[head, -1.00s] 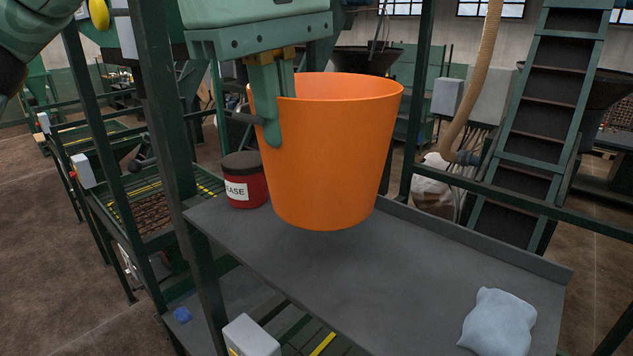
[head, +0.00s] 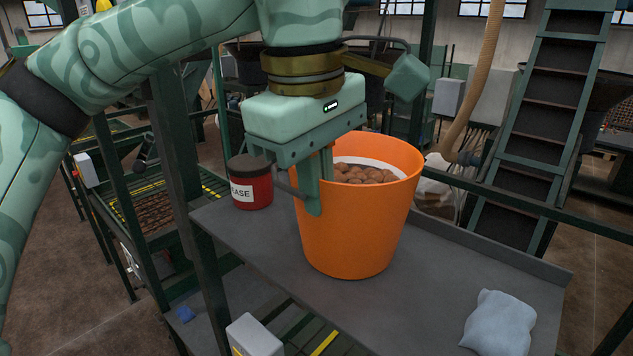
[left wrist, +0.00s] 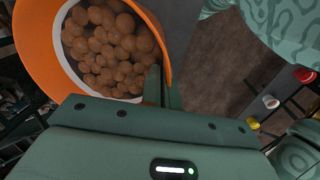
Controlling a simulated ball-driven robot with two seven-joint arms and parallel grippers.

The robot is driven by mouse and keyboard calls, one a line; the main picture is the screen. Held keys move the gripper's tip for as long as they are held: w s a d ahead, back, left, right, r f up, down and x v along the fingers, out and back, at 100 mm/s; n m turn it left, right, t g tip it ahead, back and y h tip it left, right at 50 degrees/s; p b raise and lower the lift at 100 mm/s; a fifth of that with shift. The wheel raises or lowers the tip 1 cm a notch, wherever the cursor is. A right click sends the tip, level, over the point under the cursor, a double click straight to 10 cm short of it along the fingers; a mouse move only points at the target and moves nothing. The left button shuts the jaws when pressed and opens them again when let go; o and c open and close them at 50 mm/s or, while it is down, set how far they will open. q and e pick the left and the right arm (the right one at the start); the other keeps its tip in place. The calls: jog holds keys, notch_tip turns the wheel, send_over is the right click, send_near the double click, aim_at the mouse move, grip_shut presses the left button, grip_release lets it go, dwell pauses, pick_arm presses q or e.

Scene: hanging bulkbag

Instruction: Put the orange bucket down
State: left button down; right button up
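The orange bucket (head: 355,225) is upright at the middle of the grey shelf (head: 450,300). Its base is on or very close to the shelf; I cannot tell if it touches. Round brown lumps (head: 365,174) lie inside, inside a white inner band; the wrist view also shows them (left wrist: 110,50). My left gripper (head: 318,188) is shut on the bucket's left rim, with one finger outside the wall and the other inside, partly hidden. It also shows at the rim in the left wrist view (left wrist: 163,88). My right gripper is not in view.
A red tin with a dark lid (head: 250,183) stands on the shelf just left of the bucket. A pale blue bag (head: 498,322) lies at the front right. The shelf between bucket and bag is clear. A dark green post (head: 178,150) stands at the left.

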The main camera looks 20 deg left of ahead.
pick_arm(q)
jog(key=c, duration=1.7)
grip_release()
jog(key=r, duration=0.4)
jog(key=s+r, duration=0.1)
jog(key=r, duration=0.7)
jog(key=shift+s+a, duration=0.15)
jog(key=shift+a, duration=0.05)
